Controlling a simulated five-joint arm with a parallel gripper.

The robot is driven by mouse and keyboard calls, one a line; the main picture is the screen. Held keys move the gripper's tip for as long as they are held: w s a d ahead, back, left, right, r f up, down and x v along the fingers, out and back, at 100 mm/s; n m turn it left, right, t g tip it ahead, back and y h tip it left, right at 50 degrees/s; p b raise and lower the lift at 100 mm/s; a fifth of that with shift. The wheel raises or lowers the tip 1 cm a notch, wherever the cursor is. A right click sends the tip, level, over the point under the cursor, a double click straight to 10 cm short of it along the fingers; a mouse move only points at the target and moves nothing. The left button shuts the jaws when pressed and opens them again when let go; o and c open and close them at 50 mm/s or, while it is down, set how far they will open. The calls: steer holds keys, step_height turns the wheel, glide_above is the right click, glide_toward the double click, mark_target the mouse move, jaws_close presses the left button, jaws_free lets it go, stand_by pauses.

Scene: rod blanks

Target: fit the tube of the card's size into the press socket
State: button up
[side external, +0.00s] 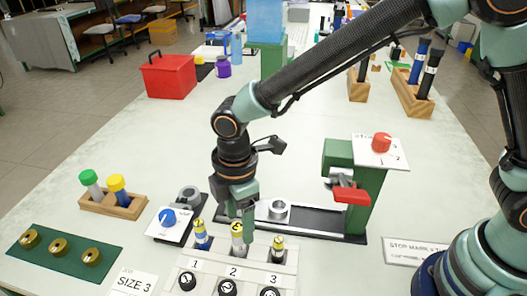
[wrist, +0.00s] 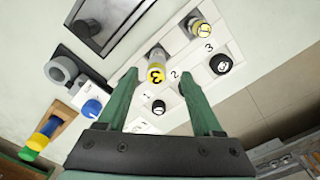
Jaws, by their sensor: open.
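The card (side external: 134,283) at the front left reads SIZE 3. A white rack (side external: 205,262) holds three tubes in slots labelled 1, 2 and 3. A blue-and-yellow tube (side external: 201,236) stands at slot 1 and a yellow-banded tube (side external: 278,247) at slot 3. The middle tube (side external: 237,243) is grey with a yellow band; its top reads 3 in the wrist view (wrist: 156,73). My gripper (wrist: 158,78) is open, its fingertips appearing either side of the middle tube; contact cannot be told.
The press has a red handle (side external: 351,195). Left of the rack are a blue-knobbed fixture (side external: 168,218), a wooden block (side external: 112,206) with two capped tubes, and a green mat (side external: 64,272) with brass rings. A red box (side external: 168,77) stands farther back.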

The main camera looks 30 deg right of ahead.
mark_target(237, 226)
steer(key=f, duration=0.5)
steer(key=shift+w+a, duration=0.15)
steer(key=shift+w, duration=0.1)
jaws_close()
steer(key=shift+r, duration=0.1)
step_height(237, 226, up, 20)
steer(key=w+d+r+m, duration=0.1)
steer(key=w+d+m, duration=0.2)
steer(key=d, duration=0.9)
steer(key=shift+w+d+f, duration=0.1)
steer(key=shift+f, duration=4.8)
steer(key=shift+w+d+f, duration=0.1)
steer(key=shift+f, duration=4.75)
